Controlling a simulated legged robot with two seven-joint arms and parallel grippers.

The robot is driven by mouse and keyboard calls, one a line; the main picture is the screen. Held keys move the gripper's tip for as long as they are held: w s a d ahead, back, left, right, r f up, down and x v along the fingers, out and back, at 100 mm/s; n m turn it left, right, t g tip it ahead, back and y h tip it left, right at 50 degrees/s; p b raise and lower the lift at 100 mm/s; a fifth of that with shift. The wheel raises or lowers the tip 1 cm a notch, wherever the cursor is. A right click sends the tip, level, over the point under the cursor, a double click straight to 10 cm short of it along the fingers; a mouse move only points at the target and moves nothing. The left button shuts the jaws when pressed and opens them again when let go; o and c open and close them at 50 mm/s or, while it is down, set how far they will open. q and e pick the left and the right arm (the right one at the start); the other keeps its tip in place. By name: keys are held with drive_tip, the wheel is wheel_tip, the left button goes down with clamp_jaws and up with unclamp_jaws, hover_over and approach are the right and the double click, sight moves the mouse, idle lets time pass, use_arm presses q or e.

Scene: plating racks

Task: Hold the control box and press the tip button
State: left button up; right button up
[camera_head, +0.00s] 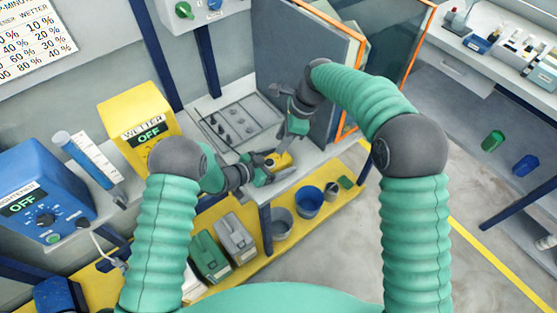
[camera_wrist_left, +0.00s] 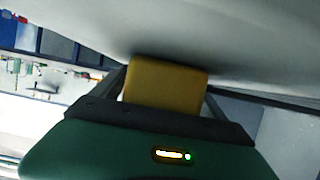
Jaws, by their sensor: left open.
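A small yellow box (camera_head: 279,160), which looks like the control box, is on the grey bench top near its front edge. It shows as a plain yellow block in the left wrist view (camera_wrist_left: 165,82). My left gripper (camera_head: 266,164) comes in from the left and is open, with its dark fingers either side of the yellow box. Whether they touch it I cannot tell. My right gripper (camera_head: 285,133) is above and behind the box, pointing down; its finger gap is too small to read. I cannot make out the tip button.
A yellow WETTER box (camera_head: 138,116) and a blue box (camera_head: 40,192), both reading OFF, stand at left. A dark panel (camera_head: 300,60) and an orange-framed door (camera_head: 385,55) stand behind my right arm. Buckets (camera_head: 308,202) and canisters (camera_head: 236,238) sit on the yellow lower shelf.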

use_arm(q)
drive_tip(key=shift+d, duration=0.1)
drive_tip(key=c, duration=1.7)
use_arm(e)
drive_tip(key=shift+d, duration=0.15)
clamp_jaws()
idle(0.8)
